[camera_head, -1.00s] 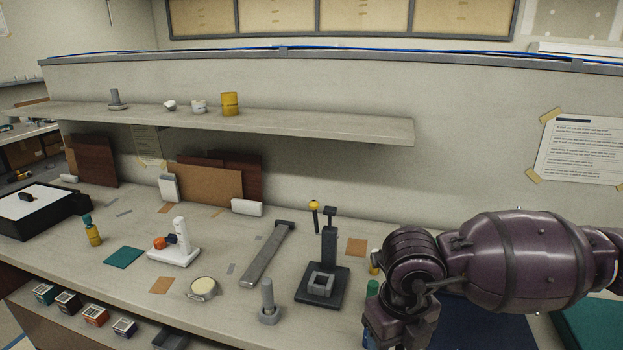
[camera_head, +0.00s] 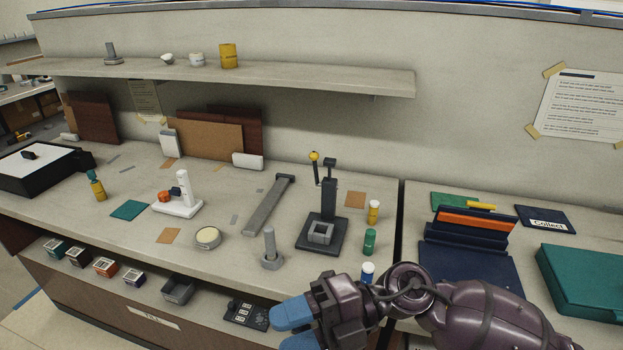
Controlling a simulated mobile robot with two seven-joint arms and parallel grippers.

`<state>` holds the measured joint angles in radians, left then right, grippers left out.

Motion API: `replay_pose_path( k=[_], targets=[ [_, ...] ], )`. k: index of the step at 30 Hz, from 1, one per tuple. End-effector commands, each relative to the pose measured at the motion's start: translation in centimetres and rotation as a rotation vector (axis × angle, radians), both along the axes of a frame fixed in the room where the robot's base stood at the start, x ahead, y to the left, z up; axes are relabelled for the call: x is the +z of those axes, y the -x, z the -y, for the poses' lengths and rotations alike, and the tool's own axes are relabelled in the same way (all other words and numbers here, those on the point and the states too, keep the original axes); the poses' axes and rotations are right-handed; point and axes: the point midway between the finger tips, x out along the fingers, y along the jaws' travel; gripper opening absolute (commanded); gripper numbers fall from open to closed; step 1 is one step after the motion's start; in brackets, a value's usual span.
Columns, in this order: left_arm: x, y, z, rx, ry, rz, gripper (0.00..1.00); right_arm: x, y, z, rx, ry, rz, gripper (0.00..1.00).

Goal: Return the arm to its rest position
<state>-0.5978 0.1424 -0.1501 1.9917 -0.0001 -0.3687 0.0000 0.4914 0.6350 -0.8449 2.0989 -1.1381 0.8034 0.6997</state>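My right arm, dark purple, comes in from the lower right in the head view. Its gripper (camera_head: 290,327) has blue fingertips pointing left, at the bottom edge of the picture, in front of the counter's front edge. The two fingertips lie close together and partly overlap from this angle, and the lower one is cut by the frame. I cannot tell whether they are apart. No object shows between them. My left gripper is not in view.
The counter (camera_head: 225,255) holds a dark lever press (camera_head: 327,215), a grey post (camera_head: 269,250) and small bottles (camera_head: 370,241). A navy stand (camera_head: 470,240) and teal case (camera_head: 580,280) are at right. Open cubbies lie below the counter.

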Motion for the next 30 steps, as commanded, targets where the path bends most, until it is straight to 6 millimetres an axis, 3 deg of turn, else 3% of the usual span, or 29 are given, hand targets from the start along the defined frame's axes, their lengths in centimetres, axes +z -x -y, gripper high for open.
replay_pose_path(
  k=[7, 11, 14, 18, 22, 26, 30],
  targets=[
    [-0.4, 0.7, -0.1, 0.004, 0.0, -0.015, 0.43, 1.3, -4.3, 1.8, -0.377, -0.349, -0.28, 0.52],
    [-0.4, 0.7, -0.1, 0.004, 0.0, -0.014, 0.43, 0.1, -7.0, 4.7, -0.609, -0.476, -0.428, 0.52],
    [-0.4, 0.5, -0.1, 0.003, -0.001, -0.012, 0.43, -2.0, -8.8, 7.6, -0.799, -0.546, -0.546, 0.52],
    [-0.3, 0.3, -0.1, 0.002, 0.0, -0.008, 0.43, -6.3, -10.2, 12.6, -1.079, -0.603, -0.715, 0.52],
    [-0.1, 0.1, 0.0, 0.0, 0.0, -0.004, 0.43, -11.6, -9.7, 17.5, -1.337, -0.612, -0.885, 0.52],
    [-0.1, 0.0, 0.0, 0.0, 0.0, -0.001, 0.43, -17.5, -7.3, 22.3, -1.584, -0.581, -1.063, 0.52],
    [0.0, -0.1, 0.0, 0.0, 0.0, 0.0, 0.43, -23.0, -3.3, 26.4, -1.794, -0.519, -1.239, 0.52]
  ],
)
